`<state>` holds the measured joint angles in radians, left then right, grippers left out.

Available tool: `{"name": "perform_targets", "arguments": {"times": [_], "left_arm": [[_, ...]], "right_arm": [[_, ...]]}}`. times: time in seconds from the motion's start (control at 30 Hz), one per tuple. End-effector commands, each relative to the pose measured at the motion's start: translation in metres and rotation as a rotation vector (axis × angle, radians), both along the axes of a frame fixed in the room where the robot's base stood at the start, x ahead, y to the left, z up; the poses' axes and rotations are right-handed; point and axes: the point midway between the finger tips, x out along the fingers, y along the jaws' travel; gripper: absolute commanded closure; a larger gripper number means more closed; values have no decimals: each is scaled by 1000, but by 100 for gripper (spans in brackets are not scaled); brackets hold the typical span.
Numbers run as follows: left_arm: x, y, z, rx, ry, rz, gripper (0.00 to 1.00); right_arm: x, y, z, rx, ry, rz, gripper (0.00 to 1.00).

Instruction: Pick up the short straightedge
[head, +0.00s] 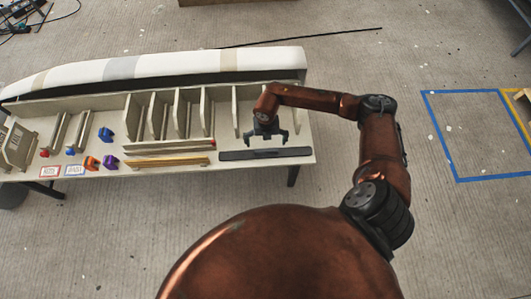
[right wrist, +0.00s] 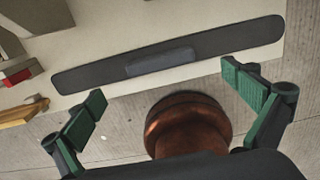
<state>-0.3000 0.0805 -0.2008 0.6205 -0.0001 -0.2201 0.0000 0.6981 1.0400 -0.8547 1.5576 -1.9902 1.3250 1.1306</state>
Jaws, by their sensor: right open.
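A dark grey flat bar with a raised grip along its middle, which looks like the short straightedge (head: 240,155), lies near the front edge at the right end of the long table. In the right wrist view the straightedge (right wrist: 95,78) spans most of the picture, with rounded ends and its grip (right wrist: 160,62) clear of the fingers. My right gripper (head: 266,138) is over the bar, fingers spread, with nothing between them. In the right wrist view both green-padded fingertips of the right gripper (right wrist: 166,89) are apart, below the bar in the picture. My left gripper is not in view.
Wooden strips (head: 165,160) lie just left of the bar. Upright dividers (head: 185,113) stand behind on the table (head: 305,150), with a long white mould (head: 160,64) further back. Blue, orange and purple blocks (head: 110,161) sit left. Floor to the right is open.

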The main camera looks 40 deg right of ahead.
Motion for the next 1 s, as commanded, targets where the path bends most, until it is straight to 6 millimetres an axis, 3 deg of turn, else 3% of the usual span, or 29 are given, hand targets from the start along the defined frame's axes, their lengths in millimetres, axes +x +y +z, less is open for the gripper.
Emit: {"name": "perform_targets", "arguments": {"times": [0.37, 0.5, 0.6, 0.87, 1.0], "left_arm": [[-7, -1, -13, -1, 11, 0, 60], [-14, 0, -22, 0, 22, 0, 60], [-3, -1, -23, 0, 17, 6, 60], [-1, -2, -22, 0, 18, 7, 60], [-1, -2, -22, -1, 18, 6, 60]], "right_arm": [[-1, -1, -39, -3, 7, 1, 0], [-1, -1, -62, -2, 8, 0, 0], [-1, 0, -74, -2, 7, 0, 0], [0, 0, -75, -1, 3, 1, 0], [0, 0, -75, -1, 3, 1, 10]]}}
